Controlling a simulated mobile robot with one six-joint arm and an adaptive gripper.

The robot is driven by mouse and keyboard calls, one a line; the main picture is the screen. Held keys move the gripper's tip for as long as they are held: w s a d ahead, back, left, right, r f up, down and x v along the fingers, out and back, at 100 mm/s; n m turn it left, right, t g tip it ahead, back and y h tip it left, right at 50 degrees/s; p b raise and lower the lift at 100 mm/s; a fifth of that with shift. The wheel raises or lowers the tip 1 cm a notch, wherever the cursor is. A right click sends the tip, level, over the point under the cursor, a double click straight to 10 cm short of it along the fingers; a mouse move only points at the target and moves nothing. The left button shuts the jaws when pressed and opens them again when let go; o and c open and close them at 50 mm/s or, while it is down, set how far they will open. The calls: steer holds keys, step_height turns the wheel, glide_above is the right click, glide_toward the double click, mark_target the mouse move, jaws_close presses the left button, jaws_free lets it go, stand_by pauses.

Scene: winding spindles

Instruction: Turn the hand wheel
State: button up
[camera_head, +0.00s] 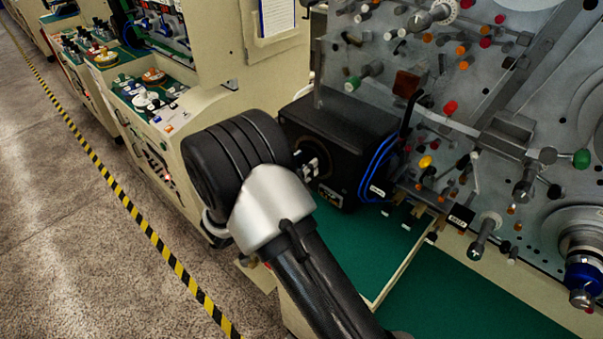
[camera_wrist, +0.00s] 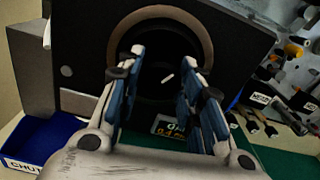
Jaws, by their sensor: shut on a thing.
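The hand wheel (camera_wrist: 158,72) looks like a dark round part with a short white mark, inside a brownish ring on the face of a black box (camera_head: 345,128). In the wrist view my gripper (camera_wrist: 163,58) has one blue-padded finger on each side of it, shut on it. The exact contact at the fingertips is too dark to make out. In the head view my gripper (camera_head: 311,163) shows only in part at the box's face, and my wrist hides most of it and the wheel.
Blue cables (camera_head: 376,165) hang at the box's right side. A grey panel (camera_head: 480,75) with many colored knobs and spindles stands to the right. A green work surface (camera_head: 445,290) lies below. In the wrist view a blue bin (camera_wrist: 45,140) sits at lower left.

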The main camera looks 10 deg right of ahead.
steer(key=m+b, duration=1.4)
steer(key=b, duration=0.1)
steer(key=shift+f+b, duration=0.1)
steer(key=shift+b, duration=0.3)
steer(key=shift+m, duration=0.3)
steer(key=o, duration=1.1)
steer(key=shift+c, duration=0.2)
